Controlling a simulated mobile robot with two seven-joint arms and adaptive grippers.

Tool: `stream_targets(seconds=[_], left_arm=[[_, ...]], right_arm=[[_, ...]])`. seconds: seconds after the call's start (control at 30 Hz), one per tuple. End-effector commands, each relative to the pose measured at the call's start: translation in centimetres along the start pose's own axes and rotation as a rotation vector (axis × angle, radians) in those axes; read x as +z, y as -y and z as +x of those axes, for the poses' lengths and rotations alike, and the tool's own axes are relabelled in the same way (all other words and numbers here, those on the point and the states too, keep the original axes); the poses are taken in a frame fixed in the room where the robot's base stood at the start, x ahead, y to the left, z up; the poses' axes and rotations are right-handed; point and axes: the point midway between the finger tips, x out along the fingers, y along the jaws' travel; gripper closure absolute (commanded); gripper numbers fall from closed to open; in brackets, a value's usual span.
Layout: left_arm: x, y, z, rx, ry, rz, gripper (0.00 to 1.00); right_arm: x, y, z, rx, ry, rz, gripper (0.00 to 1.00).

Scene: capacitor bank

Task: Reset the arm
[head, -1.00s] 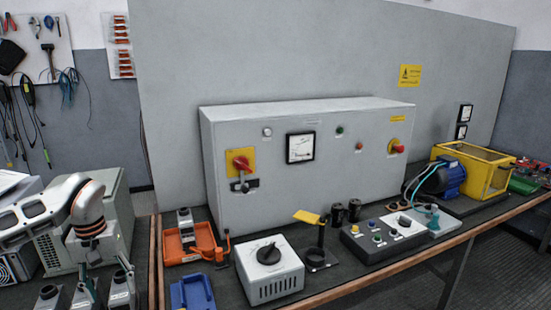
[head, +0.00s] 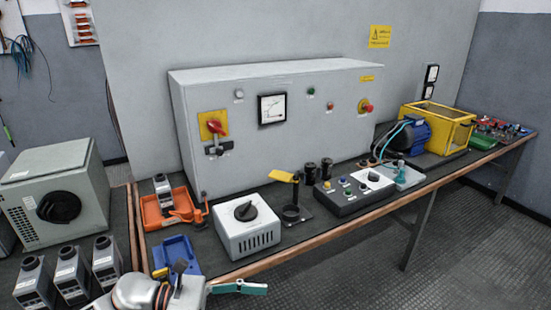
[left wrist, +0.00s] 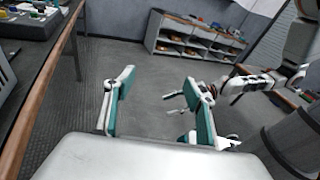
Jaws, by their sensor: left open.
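My left arm comes in at the bottom of the head view, its wrist low in front of the bench. The teal-padded left gripper (head: 240,287) points right, over the floor beside the bench's front edge. In the left wrist view the left gripper (left wrist: 158,100) has its two fingers wide apart with nothing between them. My right arm shows at the right of the left wrist view. The right gripper (left wrist: 178,98) is small and partly hidden behind a left finger, so its jaws are unclear.
The grey capacitor cabinet (head: 280,140) stands on the bench (head: 330,222). A white knob box (head: 246,228), a blue tray (head: 178,256) and an orange tray (head: 152,213) lie near my left arm. The floor (head: 440,250) on the right is clear.

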Motion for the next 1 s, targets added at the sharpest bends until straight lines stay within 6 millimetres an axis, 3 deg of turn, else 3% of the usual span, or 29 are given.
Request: stream_targets(seconds=[0.07, 0.17, 0.27, 0.33, 0.47, 0.53, 0.7, 0.77, 0.8, 0.9, 1.0], left_arm=[[1.2, 0.1, 1.2, 0.073, 0.164, -0.252, 0.45], [2.0, -1.1, 1.1, 0.166, 0.368, -0.591, 0.45], [1.1, -2.7, -0.3, 0.253, 0.573, -0.947, 0.45], [-0.8, -3.6, -1.8, 0.31, 0.718, -1.203, 0.45], [-6.7, -4.3, -5.2, 0.414, 1.003, -1.678, 0.45], [-11.0, -3.5, -7.0, 0.47, 1.166, -1.931, 0.45], [-21.1, 1.2, -10.6, 0.589, 1.55, -2.428, 0.45], [-23.6, 3.0, -11.3, 0.618, 1.657, -2.543, 0.45], [-24.9, 4.1, -11.6, -0.618, -1.674, 2.536, 0.45], [-27.2, 6.2, -12.2, -0.588, -1.622, 2.398, 0.45], [-28.1, 7.2, -12.3, -0.573, -1.598, 2.335, 0.45]], right_arm=[[0.2, 0.1, 0.0, -0.001, 0.003, 0.0, 0.5], [0.3, 0.1, 0.0, -0.001, 0.006, 0.0, 0.5], [0.3, 0.1, 0.0, -0.001, 0.006, 0.0, 0.5], [0.3, 0.1, 0.0, -0.001, 0.006, 0.0, 0.5], [0.3, 0.1, 0.0, -0.001, 0.006, 0.0, 0.5], [0.3, 0.1, 0.0, -0.001, 0.005, 0.0, 0.5], [0.1, 0.1, -0.1, -0.001, 0.002, 0.0, 0.5], [0.0, 0.0, -0.1, -0.001, 0.0, 0.0, 0.5], [0.0, 0.0, -0.1, -0.001, 0.0, 0.0, 0.5], [-0.1, 0.0, -0.1, -0.001, -0.001, 0.0, 0.5], [-0.1, 0.0, -0.1, -0.001, -0.001, 0.0, 0.5]])
